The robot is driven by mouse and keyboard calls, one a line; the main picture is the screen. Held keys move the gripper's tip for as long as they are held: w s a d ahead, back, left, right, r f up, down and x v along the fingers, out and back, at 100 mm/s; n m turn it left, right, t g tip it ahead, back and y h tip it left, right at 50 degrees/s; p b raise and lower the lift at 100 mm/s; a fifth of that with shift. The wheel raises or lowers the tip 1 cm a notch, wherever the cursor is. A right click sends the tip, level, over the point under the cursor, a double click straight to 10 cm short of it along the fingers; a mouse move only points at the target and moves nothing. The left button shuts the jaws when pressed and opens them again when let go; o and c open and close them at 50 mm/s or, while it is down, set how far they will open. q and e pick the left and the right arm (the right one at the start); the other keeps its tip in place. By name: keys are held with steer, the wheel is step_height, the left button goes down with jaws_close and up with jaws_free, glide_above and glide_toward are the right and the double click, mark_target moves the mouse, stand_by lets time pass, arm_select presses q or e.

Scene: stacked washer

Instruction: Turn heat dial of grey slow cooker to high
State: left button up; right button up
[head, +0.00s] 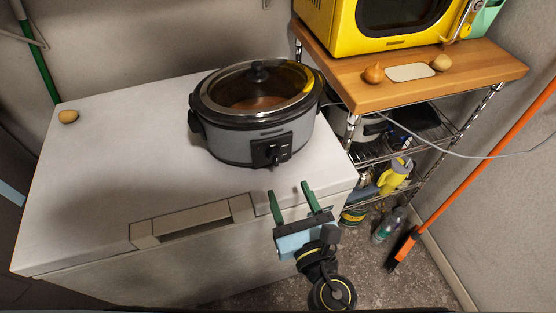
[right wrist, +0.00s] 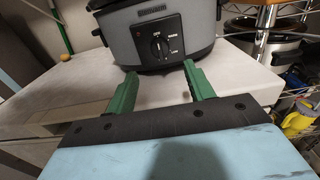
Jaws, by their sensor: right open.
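The grey slow cooker (head: 259,112) stands on a white chest-like appliance, with its glass lid on and its black control panel facing me. The heat dial (head: 271,152) is a dark knob on that panel. In the right wrist view the dial (right wrist: 156,45) shows ahead, with small white marks around it; its exact setting is too small to tell. My right gripper (head: 291,196) is open and empty, in front of and below the panel. In the right wrist view its two green fingers (right wrist: 160,86) point toward the cooker, apart from the dial. My left gripper is not in view.
The white appliance top (head: 120,160) is mostly clear, with a potato-like item (head: 68,116) at its far left. At right, a wooden-topped wire rack (head: 440,88) carries a yellow microwave (head: 385,22) and an onion (head: 373,74). An orange-handled broom (head: 470,165) leans at far right.

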mark_target(277, 162)
steer(key=x, duration=0.8)
steer(key=shift+w+p, duration=0.3)
steer(key=shift+p, duration=0.1)
steer(key=c, duration=1)
